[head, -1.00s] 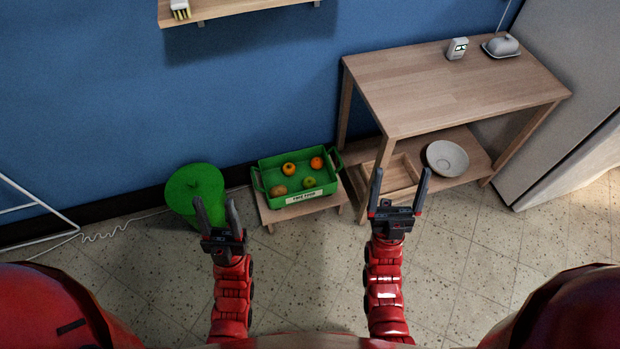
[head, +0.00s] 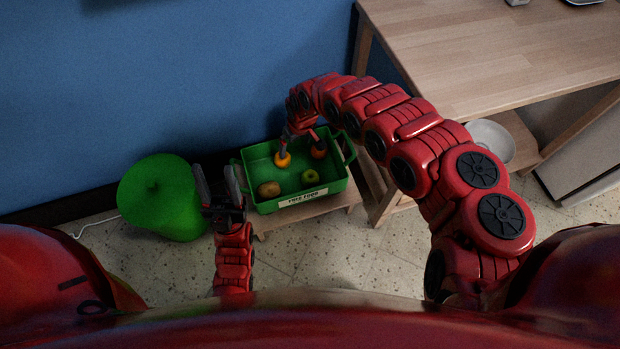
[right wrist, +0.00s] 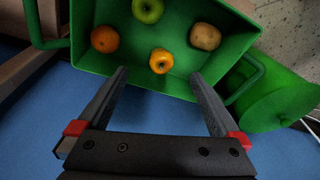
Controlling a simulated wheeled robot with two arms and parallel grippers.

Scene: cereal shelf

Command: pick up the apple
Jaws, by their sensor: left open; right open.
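A green crate (head: 325,187) labelled FREE FOOD holds several items. A green apple (head: 309,176) lies near its front; it also shows in the right wrist view (right wrist: 148,10). A yellow-orange, apple-like fruit (head: 283,160) lies toward the back, also in the right wrist view (right wrist: 161,61). My right gripper (right wrist: 160,75) is open and empty above the crate's back side, its fingertips to either side of the yellow-orange fruit, with no contact visible. In the head view my right arm partly hides that gripper. My left gripper (head: 216,172) is open and empty, left of the crate.
An orange (right wrist: 105,39) and a brown potato-like item (head: 269,189) share the crate. A green lidded bin (head: 160,195) stands to the left. The crate rests on a low wooden stand (head: 300,212). A wooden table (head: 480,55) with a bowl (head: 490,140) below stands right.

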